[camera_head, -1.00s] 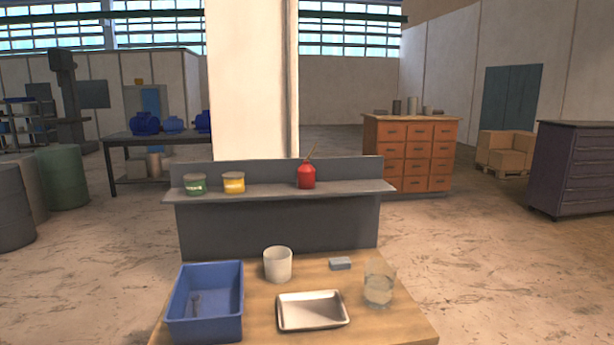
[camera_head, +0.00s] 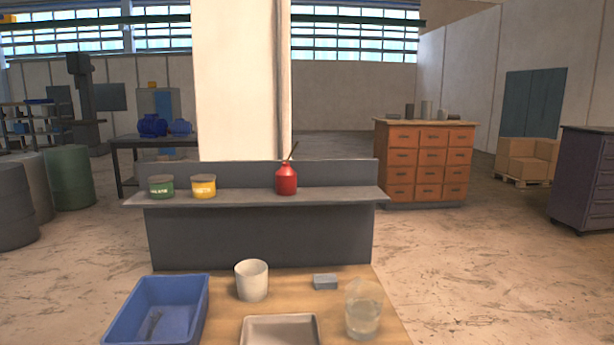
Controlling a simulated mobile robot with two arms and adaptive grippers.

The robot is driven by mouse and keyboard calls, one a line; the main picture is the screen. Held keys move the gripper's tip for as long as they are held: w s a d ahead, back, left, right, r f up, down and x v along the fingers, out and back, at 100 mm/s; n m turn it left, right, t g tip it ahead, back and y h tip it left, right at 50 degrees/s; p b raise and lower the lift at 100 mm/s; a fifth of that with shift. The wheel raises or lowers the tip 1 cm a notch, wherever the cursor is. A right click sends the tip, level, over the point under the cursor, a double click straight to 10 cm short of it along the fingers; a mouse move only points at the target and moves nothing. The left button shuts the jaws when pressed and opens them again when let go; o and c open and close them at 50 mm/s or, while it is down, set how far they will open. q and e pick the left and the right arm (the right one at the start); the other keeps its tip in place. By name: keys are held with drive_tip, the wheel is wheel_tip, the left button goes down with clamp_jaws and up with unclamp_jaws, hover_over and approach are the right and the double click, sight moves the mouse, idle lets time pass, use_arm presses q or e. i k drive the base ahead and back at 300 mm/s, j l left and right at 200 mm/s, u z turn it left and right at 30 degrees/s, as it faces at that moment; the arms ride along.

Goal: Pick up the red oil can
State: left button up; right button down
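The red oil can (camera_head: 286,181) stands upright on the grey shelf (camera_head: 340,196) behind the workbench. Its thin dark spout points up and slightly right. A yellow-labelled tin (camera_head: 203,187) and a green tin (camera_head: 161,187) stand on the same shelf to its left, with a clear gap between the yellow tin and the can. Neither of my grippers is in view.
The wooden bench (camera_head: 385,325) in front of the shelf holds a blue bin (camera_head: 205,303), a white cup (camera_head: 251,281), a grey block (camera_head: 325,282), a glass (camera_head: 363,312) and a metal tray (camera_head: 279,318). An orange drawer cabinet (camera_head: 424,165) stands behind right. Open floor lies right.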

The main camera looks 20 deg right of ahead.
sight(285, 178)
drive_tip(key=l+u, duration=0.2)
drive_tip(key=l, duration=1.25)
drive_tip(key=l+u, duration=0.15)
drive_tip(key=l, duration=1.3)
drive_tip(key=i+l+u, duration=0.15)
drive_tip(key=l, duration=0.75)
drive_tip(key=l+u, duration=0.15)
drive_tip(key=l, duration=0.75)
